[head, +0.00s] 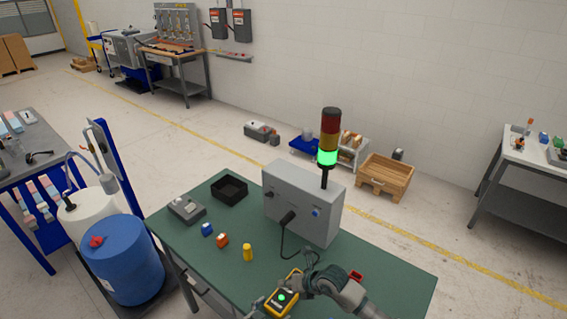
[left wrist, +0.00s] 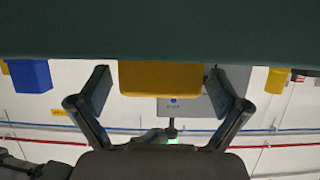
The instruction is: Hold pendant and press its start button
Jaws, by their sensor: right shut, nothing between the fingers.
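The yellow pendant (head: 283,298) is near the front edge of the green table (head: 190,247), with a lit green button on its dark face. It shows end-on in the upside-down left wrist view (left wrist: 165,78). My left gripper (left wrist: 160,88) is open, one finger on each side of the pendant, with gaps visible. In the head view it is mostly hidden past the pendant's left edge. My right gripper (head: 304,286) is shut and empty, right beside the pendant's right side in the picture. I cannot tell whether it touches the pendant.
A grey control box (head: 300,205) with a lit green stack light (head: 327,156) stands behind, with a dark cable running down toward the pendant.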

